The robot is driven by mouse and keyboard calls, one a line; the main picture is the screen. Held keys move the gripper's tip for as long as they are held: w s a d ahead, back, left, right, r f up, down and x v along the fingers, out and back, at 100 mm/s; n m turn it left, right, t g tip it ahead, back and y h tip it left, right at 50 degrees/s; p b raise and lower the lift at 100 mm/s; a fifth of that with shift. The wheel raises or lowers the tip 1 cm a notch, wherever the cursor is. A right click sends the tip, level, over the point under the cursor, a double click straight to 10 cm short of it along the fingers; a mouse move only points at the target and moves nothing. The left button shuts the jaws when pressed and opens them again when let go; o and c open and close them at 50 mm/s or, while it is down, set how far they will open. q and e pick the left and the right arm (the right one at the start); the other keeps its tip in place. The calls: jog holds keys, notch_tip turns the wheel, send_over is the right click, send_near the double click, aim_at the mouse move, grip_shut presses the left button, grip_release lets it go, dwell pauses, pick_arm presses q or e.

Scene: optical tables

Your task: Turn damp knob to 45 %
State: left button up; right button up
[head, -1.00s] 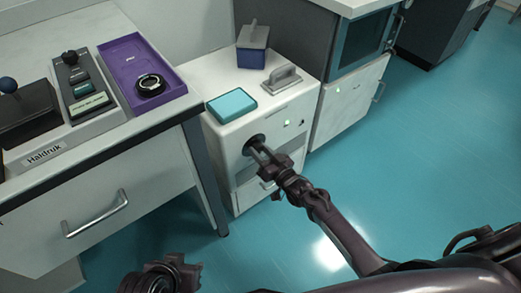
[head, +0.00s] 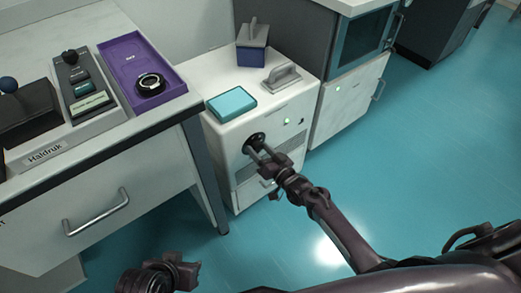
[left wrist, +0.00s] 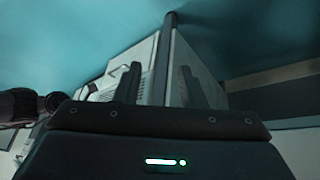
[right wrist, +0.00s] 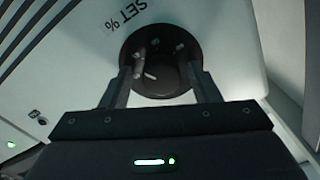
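The damp knob (right wrist: 158,62) is a dark round dial with a pale pointer mark, on the white front panel under the printed "SET %". It shows in the head view (head: 254,140) on the front of a white cabinet. My right gripper (right wrist: 161,80) is open, its two fingers apart at either side of the knob. In the head view the right gripper (head: 262,153) reaches to the knob; contact cannot be told. The dial's scale is not readable. My left gripper (left wrist: 160,82) is open and empty, low at the left, away from the knob.
The white cabinet (head: 234,185) carries a teal box (head: 231,104), a grey-handled tool (head: 282,77) and a blue block with a handle (head: 252,50). A bench with a drawer (head: 100,200) stands at left. Open teal floor (head: 430,150) lies at right.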

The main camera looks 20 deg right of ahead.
jog(key=shift+r, duration=0.1)
jog(key=shift+s, duration=0.2)
pick_arm(q)
jog(key=shift+s+a+r+g+y+p, duration=0.1)
jog(key=shift+s+a+g+y+p, duration=0.15)
jog(key=shift+a+p, duration=0.3)
jog(key=shift+s+a+r+g+y+p, duration=0.1)
jog(key=shift+s+a+g+y+p, duration=0.1)
jog(key=shift+a+g+p, duration=0.3)
pick_arm(e)
jog(key=v, duration=0.7)
jog(key=shift+s, duration=0.2)
pick_arm(q)
jog(key=shift+a, duration=0.1)
pick_arm(e)
jog(key=shift+d, duration=0.1)
